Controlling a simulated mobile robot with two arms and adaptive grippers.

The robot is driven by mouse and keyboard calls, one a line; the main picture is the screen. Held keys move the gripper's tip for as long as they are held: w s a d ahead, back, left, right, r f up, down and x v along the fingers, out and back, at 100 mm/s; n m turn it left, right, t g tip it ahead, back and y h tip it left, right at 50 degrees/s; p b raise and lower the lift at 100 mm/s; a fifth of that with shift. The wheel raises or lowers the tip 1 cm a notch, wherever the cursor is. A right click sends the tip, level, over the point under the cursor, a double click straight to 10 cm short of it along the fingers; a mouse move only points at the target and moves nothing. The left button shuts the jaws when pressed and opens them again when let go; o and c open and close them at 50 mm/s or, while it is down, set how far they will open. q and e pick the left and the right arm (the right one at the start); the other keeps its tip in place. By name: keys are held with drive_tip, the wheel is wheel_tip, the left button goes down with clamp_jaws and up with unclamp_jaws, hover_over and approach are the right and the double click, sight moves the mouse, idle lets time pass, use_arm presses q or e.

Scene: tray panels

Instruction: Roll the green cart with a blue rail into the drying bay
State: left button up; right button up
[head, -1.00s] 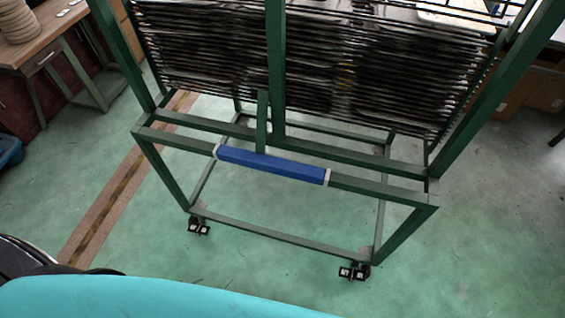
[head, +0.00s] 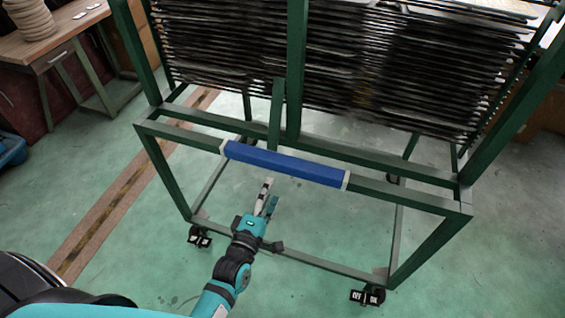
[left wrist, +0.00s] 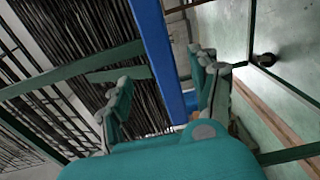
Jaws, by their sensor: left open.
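The green cart (head: 420,198) stands in front of me on black casters, with a stack of dark tray panels (head: 340,60) above. Its blue rail (head: 285,164) runs across the front bar between two pale end pieces. My left gripper (head: 268,192) is open and empty, just below and in front of the rail in the head view. In the left wrist view the blue rail (left wrist: 158,45) runs down behind the open fingers (left wrist: 160,95), between them in the picture; I cannot tell whether they touch it. My right gripper is not in view.
A wooden table (head: 45,45) with a pile of round beige items stands at the upper left. A brown and dark floor stripe (head: 110,215) runs left of the cart. A blue object (head: 10,150) sits at the left edge.

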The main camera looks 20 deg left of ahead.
sight(280, 169)
use_arm(q)
drive_tip(key=w, duration=1.1)
drive_tip(key=shift+d, duration=0.2)
clamp_jaws()
